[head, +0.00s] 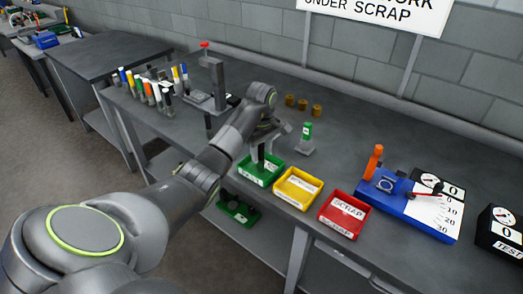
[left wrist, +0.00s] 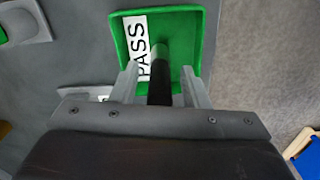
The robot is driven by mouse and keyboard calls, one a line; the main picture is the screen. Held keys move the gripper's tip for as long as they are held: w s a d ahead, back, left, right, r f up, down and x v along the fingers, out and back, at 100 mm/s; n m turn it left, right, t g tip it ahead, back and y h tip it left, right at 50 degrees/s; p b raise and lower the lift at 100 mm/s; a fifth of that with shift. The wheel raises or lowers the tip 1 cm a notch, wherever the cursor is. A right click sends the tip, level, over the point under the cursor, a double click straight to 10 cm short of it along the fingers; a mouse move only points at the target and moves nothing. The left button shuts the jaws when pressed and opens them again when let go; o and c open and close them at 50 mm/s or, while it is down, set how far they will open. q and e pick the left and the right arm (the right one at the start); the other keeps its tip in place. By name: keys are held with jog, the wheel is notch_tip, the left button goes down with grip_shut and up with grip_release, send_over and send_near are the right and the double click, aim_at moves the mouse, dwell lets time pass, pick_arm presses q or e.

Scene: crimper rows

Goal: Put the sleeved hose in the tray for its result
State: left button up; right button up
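The hose (left wrist: 160,75) is a dark upright cylinder between the two fingers of my left gripper (left wrist: 160,84) in the left wrist view. In the head view the hose (head: 261,153) hangs below the left gripper (head: 266,137), over the green tray. My left gripper looks shut on the hose; its sleeve cannot be made out. The green tray (left wrist: 122,42) carries a white PASS label; in the head view the green tray (head: 246,172) stands at the table's front edge. Whether the hose touches the tray floor cannot be told. My right gripper is not in view.
A yellow tray (head: 281,193) and a red SCRAP tray (head: 329,222) stand to the right of the green one. A green-topped post (head: 307,133) stands behind them. A blue gauge (head: 408,214) is at right, and a rack of coloured tubes (head: 150,91) at left.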

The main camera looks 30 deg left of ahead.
pick_arm(q)
jog(key=shift+r, duration=0.15)
jog(key=shift+w+r, duration=0.1)
jog(key=shift+r, duration=0.2)
notch_tip(320, 180, up, 4)
jog(key=shift+f+p, duration=0.1)
jog(key=shift+p, duration=0.2)
notch_tip(320, 180, up, 6)
jog(key=p, duration=0.6)
jog(key=shift+r, duration=0.2)
jog(key=shift+r+p, duration=0.6)
jog(key=shift+p, duration=0.05)
jog(key=shift+d+f, duration=0.1)
